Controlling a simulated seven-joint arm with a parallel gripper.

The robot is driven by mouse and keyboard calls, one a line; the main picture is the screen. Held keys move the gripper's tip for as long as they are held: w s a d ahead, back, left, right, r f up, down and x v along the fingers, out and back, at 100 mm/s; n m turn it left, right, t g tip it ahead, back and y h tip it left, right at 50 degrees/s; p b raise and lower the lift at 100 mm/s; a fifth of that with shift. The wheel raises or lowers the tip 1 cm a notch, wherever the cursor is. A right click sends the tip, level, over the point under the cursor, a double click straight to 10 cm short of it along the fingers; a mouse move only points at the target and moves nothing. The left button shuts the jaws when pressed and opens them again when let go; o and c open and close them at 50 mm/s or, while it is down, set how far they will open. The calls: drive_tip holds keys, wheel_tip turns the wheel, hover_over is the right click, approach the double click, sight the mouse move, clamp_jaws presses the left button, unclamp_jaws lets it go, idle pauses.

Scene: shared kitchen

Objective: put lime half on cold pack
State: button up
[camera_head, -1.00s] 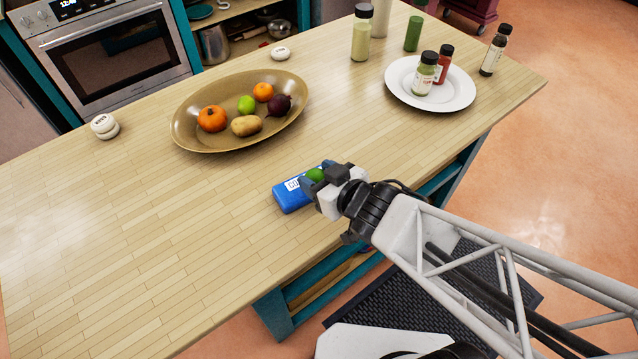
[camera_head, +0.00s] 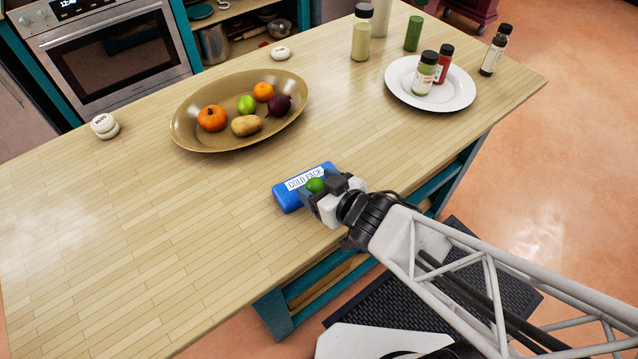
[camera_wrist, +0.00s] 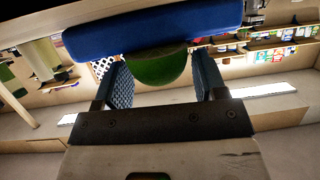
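The lime half (camera_head: 315,185) is green and sits between the two dark fingers of my gripper (camera_head: 320,188), which appears shut on it. In the wrist view the lime half (camera_wrist: 160,70) spans the gap between the fingertips (camera_wrist: 157,72), its rounded side toward the palm. The blue cold pack (camera_head: 287,197) lies flat on the counter, its white label facing up. My gripper is over its near side, and the lime half is at the pack. In the wrist view the lime half meets the blue pack (camera_wrist: 150,32); whether it bears its weight is unclear.
A brown oval bowl (camera_head: 185,140) with fruit and vegetables stands behind the pack. A white plate (camera_head: 455,98) with small bottles is at the back right. The wooden counter (camera_head: 150,220) left of the pack is clear.

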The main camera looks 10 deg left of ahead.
drive_tip(key=shift+o, duration=1)
drive_tip(key=shift+r, duration=0.15)
drive_tip(key=shift+d, duration=0.1)
drive_tip(key=v, duration=1.1)
drive_tip(key=shift+s+d+r, duration=0.2)
drive_tip(key=shift+s, duration=0.1)
drive_tip(key=shift+d+r, duration=0.1)
idle(0.6)
